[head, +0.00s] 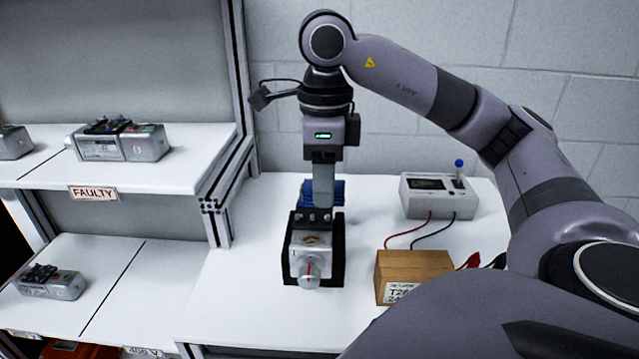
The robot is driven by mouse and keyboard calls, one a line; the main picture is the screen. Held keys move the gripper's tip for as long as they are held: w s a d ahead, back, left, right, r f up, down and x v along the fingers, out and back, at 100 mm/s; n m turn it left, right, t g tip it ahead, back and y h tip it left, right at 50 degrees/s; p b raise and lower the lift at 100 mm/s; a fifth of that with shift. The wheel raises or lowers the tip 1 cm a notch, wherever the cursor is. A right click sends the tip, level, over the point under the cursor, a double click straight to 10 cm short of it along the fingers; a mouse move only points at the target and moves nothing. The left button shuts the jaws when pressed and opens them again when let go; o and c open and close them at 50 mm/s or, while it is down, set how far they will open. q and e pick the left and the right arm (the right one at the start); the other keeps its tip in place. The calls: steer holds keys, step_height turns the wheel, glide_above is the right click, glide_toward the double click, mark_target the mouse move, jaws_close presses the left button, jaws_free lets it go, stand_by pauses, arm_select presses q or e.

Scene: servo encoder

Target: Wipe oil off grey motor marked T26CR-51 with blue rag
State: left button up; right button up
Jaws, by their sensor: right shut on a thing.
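The grey motor (300,262) sits in a black cradle (338,262) on the white bench, with its round shaft end facing me. A brownish patch (317,239) shows on its upper front. Its own marking is too small to read. My right gripper (323,202) points straight down just behind the motor's top and is shut on the blue rag (338,192). The rag bunches out on both sides of the fingers at the motor's rear; whether it touches the motor is hidden. My left gripper is not in view.
A wooden block (425,262) with a label starting "T26" stands right of the cradle. Behind it is a white meter box (425,198) with a blue-knobbed lever and red and black leads. Shelves at left hold other grey motors (140,146) above a "FAULTY" sign (93,193).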

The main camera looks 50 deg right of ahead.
steer(key=shift+f, duration=0.15)
steer(key=shift+w+a+f+b, duration=0.25)
steer(key=shift+f+b, duration=0.35)
steer(key=shift+f, duration=0.2)
steer(key=shift+w+a+f+b, duration=0.25)
steer(key=shift+f+b, duration=0.3)
steer(key=shift+f, duration=0.25)
steer(key=shift+w+a+f+b, duration=0.25)
steer(key=shift+f+b, duration=0.35)
steer(key=shift+f, duration=0.2)
steer(key=shift+r, duration=0.1)
